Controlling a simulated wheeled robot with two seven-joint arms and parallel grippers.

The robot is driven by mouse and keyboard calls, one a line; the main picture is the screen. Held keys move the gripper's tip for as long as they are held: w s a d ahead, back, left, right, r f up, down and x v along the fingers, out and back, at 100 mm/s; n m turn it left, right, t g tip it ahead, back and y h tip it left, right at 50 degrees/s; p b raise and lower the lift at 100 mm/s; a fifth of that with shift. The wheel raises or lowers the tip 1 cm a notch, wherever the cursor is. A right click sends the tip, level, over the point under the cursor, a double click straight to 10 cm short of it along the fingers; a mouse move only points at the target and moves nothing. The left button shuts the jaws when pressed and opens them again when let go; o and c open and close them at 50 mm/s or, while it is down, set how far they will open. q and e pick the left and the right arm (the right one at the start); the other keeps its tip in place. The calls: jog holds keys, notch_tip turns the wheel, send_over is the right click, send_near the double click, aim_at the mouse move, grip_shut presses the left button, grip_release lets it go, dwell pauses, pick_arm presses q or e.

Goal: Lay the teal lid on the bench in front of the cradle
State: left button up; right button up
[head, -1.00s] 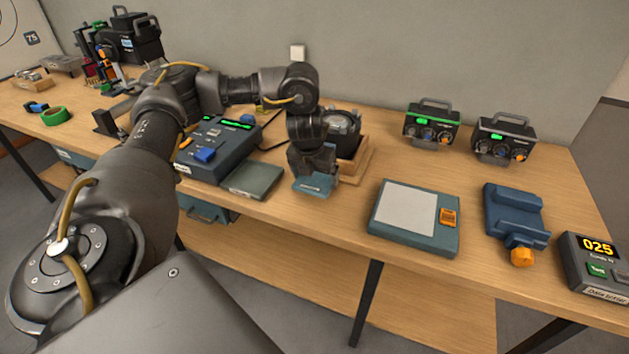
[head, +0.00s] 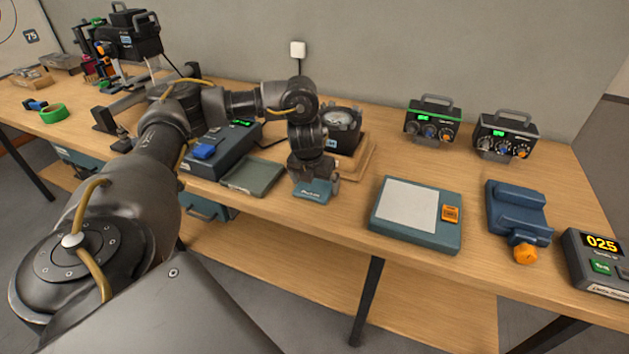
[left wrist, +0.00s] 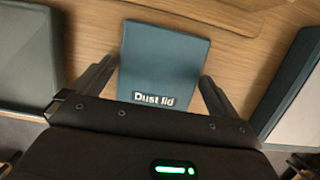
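The teal lid (head: 312,194), marked "Dust lid", lies on the bench at its front part, apparently flat. In the left wrist view the lid (left wrist: 163,60) shows between my two fingers. My left gripper (head: 316,184) is just above the lid, with its fingers spread to either side of it; in the left wrist view the gripper (left wrist: 158,70) looks open, with the fingertips close to the lid's side edges. The wooden cradle (head: 361,163) with a round dial instrument (head: 342,124) stands just behind the lid, partly hidden by my wrist. My right gripper is out of view.
A grey-green flat plate (head: 253,177) and a blue console (head: 226,150) lie left of the lid. A teal box with a pale panel (head: 410,206) is to the right, then a blue holder (head: 515,210). Bare wood separates the lid from the pale-panel box.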

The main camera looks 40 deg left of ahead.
aim_at(313, 189)
pick_arm(q)
jog(key=shift+r, duration=0.55)
jog(key=p+v, duration=0.2)
jog(key=v, duration=0.3)
jog(key=p+v, duration=0.2)
jog(key=v, duration=0.4)
jog(key=shift+s, duration=0.15)
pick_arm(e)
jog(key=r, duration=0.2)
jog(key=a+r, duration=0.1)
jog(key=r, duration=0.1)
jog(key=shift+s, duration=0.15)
